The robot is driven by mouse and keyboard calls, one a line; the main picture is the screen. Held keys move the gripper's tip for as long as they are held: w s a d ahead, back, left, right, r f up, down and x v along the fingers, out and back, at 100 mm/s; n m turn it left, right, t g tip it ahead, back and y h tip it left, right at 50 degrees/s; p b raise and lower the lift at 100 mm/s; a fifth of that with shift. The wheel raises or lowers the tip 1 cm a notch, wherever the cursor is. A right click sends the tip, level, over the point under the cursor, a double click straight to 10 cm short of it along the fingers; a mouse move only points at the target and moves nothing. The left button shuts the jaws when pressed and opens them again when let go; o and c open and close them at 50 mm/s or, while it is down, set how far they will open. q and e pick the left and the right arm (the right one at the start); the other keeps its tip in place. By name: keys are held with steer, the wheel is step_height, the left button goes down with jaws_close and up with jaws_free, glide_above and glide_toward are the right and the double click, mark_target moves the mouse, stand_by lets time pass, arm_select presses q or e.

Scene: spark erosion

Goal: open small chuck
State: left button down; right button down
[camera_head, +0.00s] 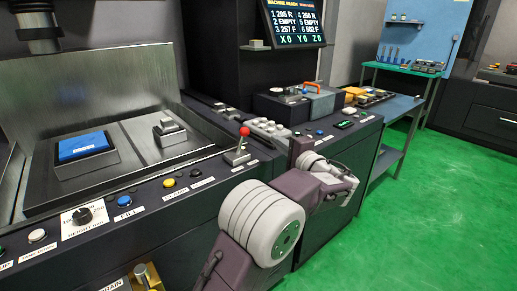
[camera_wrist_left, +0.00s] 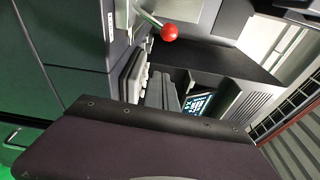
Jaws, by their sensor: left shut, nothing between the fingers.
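My left gripper (camera_head: 346,186) is at the right end of my arm in the head view, just in front of the right-hand machine panel. It is shut and empty, and its fingertips are small and partly hidden by the wrist. A small stepped metal block (camera_head: 169,131), which may be a chuck, sits on the plate in the machine tank, well left of the gripper. Another small metal fixture (camera_head: 290,95) sits on the right-hand bench, behind the gripper. I cannot tell which is the small chuck. My right gripper is not in view.
A red-knobbed lever (camera_head: 243,132) stands left of my arm; its knob also shows in the wrist view (camera_wrist_left: 169,32). Blue (camera_head: 320,132) and green (camera_head: 345,124) buttons sit behind the gripper. Green floor is clear at right.

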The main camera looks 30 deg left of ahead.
arm_select(q)
steer(key=x, duration=0.9)
steer(key=shift+w+a+r, duration=0.1)
steer(key=shift+w, duration=0.15)
steer(key=shift+s+a, duration=0.2)
steer(key=shift+a, duration=0.1)
steer(key=s, duration=0.2)
steer(key=s+b, duration=0.1)
steer(key=shift+s+a+r, duration=0.1)
steer(key=shift+a+r, duration=0.05)
steer(key=shift+a, duration=0.1)
